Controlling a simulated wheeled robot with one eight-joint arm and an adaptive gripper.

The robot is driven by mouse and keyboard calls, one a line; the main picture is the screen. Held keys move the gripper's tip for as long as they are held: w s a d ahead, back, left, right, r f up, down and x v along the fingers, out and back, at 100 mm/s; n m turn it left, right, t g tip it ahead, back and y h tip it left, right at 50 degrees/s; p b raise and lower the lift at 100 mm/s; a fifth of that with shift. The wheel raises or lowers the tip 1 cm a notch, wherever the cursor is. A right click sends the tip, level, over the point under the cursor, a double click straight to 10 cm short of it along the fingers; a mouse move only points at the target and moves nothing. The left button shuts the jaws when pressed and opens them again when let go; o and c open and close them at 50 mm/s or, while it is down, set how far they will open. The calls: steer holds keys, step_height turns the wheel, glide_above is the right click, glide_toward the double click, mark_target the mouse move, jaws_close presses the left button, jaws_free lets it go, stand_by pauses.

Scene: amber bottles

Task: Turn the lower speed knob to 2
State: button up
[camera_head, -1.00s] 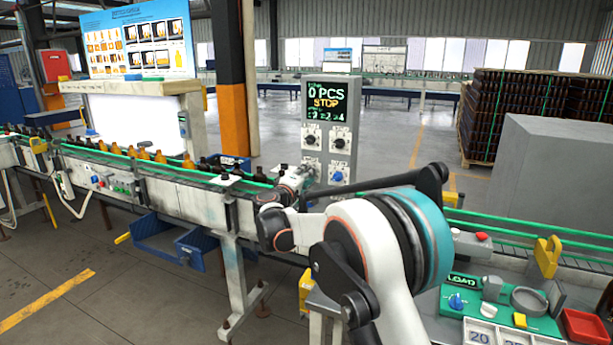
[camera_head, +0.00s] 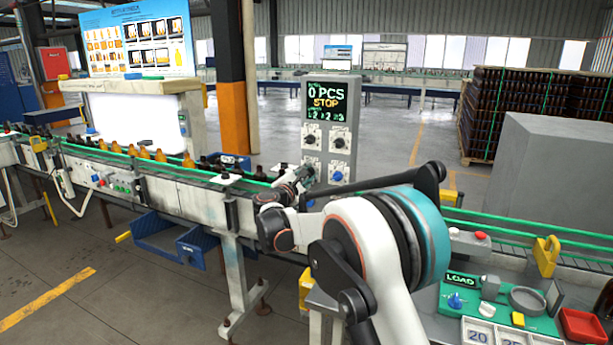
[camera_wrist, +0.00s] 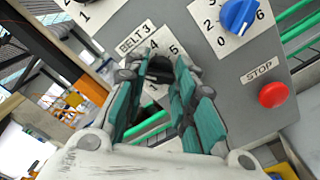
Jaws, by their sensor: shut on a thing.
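The control panel (camera_head: 329,100) stands behind the conveyor, with dial knobs below its screen. In the wrist view, a black knob (camera_wrist: 160,66) sits on a white dial plate under the label "BELT 3" (camera_wrist: 135,38). My gripper (camera_wrist: 157,76) is shut on this knob, one teal-padded finger on each side. The fingers cover much of the dial; a 4 and a 5 show, but the pointer's setting cannot be read. In the head view, my gripper (camera_head: 303,176) is at the panel's lower left and hides the knob.
A blue knob (camera_wrist: 238,17) and a red STOP button (camera_wrist: 273,95) are close to the right of my gripper in the wrist view. Two black knobs (camera_head: 310,140) sit higher on the panel. The conveyor (camera_head: 225,182) with bottles runs left of the panel.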

steer(key=n, duration=0.7)
stand_by(0.6)
steer(key=shift+f, duration=0.1)
steer(key=o, duration=1.1)
steer(key=shift+c, duration=0.2)
steer(key=shift+s+a, duration=0.1)
steer(key=v, duration=1.2)
